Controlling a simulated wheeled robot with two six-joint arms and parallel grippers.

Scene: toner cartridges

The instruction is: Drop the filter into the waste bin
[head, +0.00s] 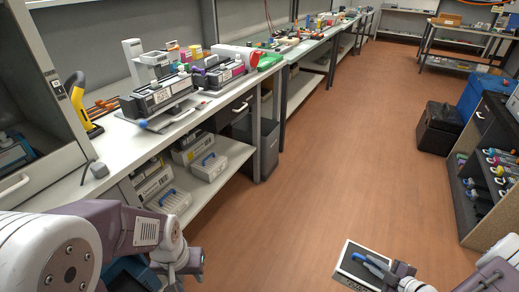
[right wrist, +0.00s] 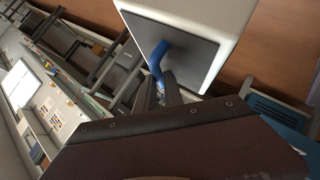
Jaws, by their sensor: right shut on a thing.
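The filter (head: 352,262) is a white-edged box with a dark face and a blue handle. It is at the bottom of the head view, above the floor. My right gripper (head: 388,270) is shut on its blue handle. In the right wrist view the fingers (right wrist: 163,88) grip the handle, and the filter (right wrist: 200,50) hangs beyond them. A dark grey bin (head: 262,150), which looks like the waste bin, stands on the floor by the bench, left of the filter and farther off. My left gripper (head: 182,268) is low at the left; its fingers are not clear.
A long bench (head: 118,140) with printers and cartridges runs along the left. Its lower shelf (head: 225,150) holds white boxes with blue handles. A dark shelf unit (head: 480,180) with cartridges and a black case (head: 440,128) stand at the right. The brown floor between is clear.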

